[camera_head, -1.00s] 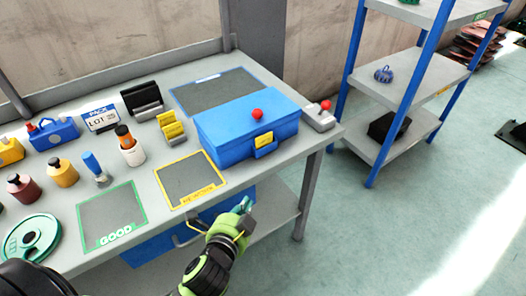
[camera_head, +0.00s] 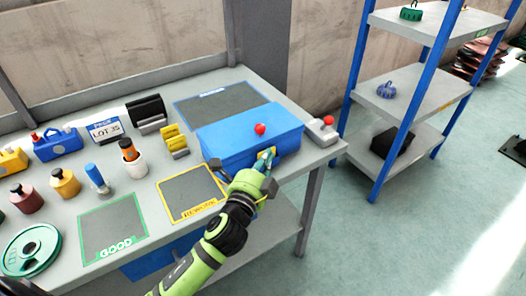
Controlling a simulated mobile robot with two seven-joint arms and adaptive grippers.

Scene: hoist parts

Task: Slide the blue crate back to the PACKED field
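The blue crate (camera_head: 235,135) sits lid shut near the right end of the workbench, with a red ball (camera_head: 260,129) on its lid. Its back side is at the front edge of the blue-bordered grey field (camera_head: 215,103), whose lettering is too small to read. My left gripper (camera_head: 266,164) is at the crate's front, over its handle and yellow label, which it mostly hides. I cannot tell whether its fingers are closed on the handle. My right gripper is not in view.
A grey block with a red button (camera_head: 323,132) stands right of the crate. Yellow clamps (camera_head: 175,141) and a white cup (camera_head: 134,167) stand to the left. The yellow-bordered field (camera_head: 190,192) and the GOOD field (camera_head: 112,228) are empty. A blue-posted shelf (camera_head: 410,90) stands right.

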